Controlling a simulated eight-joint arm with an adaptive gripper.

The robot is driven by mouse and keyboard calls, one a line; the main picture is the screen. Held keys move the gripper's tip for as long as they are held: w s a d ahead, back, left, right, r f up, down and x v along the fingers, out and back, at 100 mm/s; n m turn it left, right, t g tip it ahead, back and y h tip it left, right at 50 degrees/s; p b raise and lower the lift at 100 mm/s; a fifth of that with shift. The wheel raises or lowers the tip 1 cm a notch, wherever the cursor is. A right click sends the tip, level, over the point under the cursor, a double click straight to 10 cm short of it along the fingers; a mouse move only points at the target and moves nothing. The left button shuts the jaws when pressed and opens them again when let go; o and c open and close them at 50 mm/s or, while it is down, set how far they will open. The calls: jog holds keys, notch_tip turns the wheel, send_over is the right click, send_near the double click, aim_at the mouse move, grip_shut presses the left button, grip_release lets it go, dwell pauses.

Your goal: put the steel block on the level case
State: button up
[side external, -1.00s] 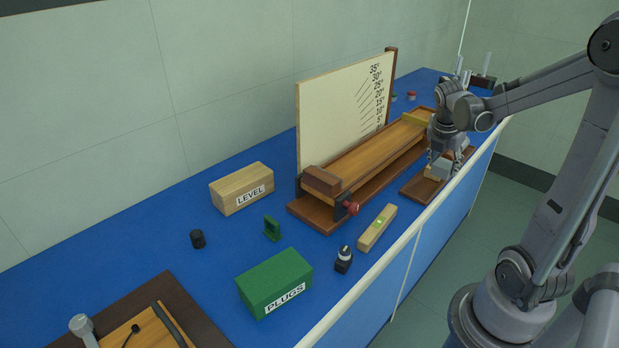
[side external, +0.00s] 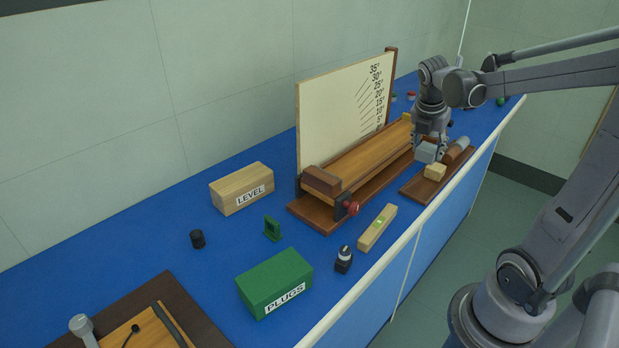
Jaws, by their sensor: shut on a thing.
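The steel block (side external: 426,152) is a small grey block at the right of the side external view. My gripper (side external: 430,145) points down and is shut on it, holding it above the far left part of a small wooden tray. The fingers partly cover the block. The level case (side external: 232,192) is a closed light wooden box labelled LEVEL, on the blue bench at left of centre. Its flat top is bare. My gripper is far to the right of it, beyond the inclined plane.
The inclined plane (side external: 365,161) with its tall angle board (side external: 340,115) stands between my gripper and the level case. The wooden tray (side external: 413,189) holds a light wood block (side external: 435,172) and a brown one. A spirit level (side external: 377,228) and green PLUGS box (side external: 275,283) lie nearer.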

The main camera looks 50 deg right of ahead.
jog(key=w+a+n, duration=0.1)
jog(key=w+a, duration=0.3)
jog(key=a, duration=0.1)
jog(key=w+a+r+n, duration=0.1)
jog(key=w+a, duration=0.3)
jog(key=a, duration=0.1)
jog(key=w+a+t, duration=0.1)
jog(key=w+a, duration=0.3)
jog(key=a, duration=0.2)
jog(key=shift+r+n, duration=0.3)
jog(key=shift+n, duration=0.1)
jog(key=w+a+r+n+t+y, duration=0.1)
jog(key=w+a+n, duration=0.15)
jog(key=a, duration=1.15)
jog(key=w+a+r+n+t, duration=0.1)
jog(key=w+a+n, duration=0.15)
jog(key=a, duration=1.05)
send_over(242, 175)
jog(key=s+a, duration=0.1)
jog(key=shift+a+f, duration=0.1)
jog(key=shift+f, duration=4.2)
jog(key=shift+f, duration=0.15)
